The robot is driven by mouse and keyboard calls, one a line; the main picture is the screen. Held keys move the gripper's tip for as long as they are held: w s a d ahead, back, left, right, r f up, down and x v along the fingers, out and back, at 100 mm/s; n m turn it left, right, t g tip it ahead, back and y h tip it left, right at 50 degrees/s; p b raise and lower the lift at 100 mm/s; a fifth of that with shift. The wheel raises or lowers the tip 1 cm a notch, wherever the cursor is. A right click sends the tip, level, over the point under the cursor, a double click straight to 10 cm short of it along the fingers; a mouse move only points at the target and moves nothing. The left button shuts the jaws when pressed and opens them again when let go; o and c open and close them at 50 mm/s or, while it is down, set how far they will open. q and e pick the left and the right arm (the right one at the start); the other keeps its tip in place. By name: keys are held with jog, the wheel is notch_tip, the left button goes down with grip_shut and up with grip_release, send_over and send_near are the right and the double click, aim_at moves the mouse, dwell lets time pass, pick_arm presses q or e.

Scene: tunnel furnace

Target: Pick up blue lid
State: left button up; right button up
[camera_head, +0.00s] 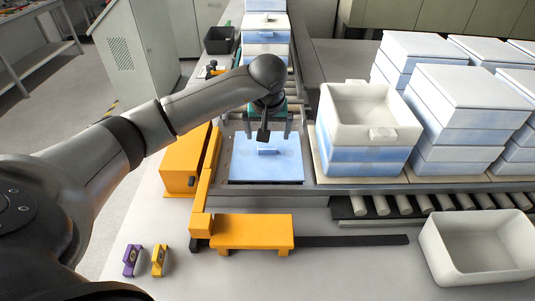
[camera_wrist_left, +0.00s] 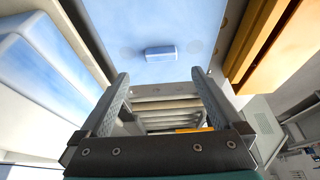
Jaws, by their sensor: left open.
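The blue lid (camera_head: 265,170) lies flat at the end of the roller line, with a small raised blue handle (camera_head: 266,149) in its middle. It also shows at the top of the left wrist view (camera_wrist_left: 150,20), where the handle (camera_wrist_left: 161,52) appears beyond my fingertips, between them sideways. My left gripper (camera_head: 268,133) is open and empty near the lid's far edge. Its two fingers also show in the left wrist view (camera_wrist_left: 161,74), apart from the handle. My right gripper is not in view.
Orange guards (camera_head: 185,160) and an orange bracket (camera_head: 252,231) border the lid on the left and front. An open white and blue box (camera_head: 368,157) stands close on the right. A white bin (camera_head: 480,250) and stacked boxes (camera_head: 465,95) stand farther right.

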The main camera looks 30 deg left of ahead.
aim_at(267, 147)
pick_arm(q)
jog(key=shift+x, duration=3.85)
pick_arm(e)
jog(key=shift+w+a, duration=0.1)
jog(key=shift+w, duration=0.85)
pick_arm(q)
jog(key=c, duration=0.4)
grip_shut()
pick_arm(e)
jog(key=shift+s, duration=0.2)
pick_arm(q)
jog(key=shift+r, duration=0.1)
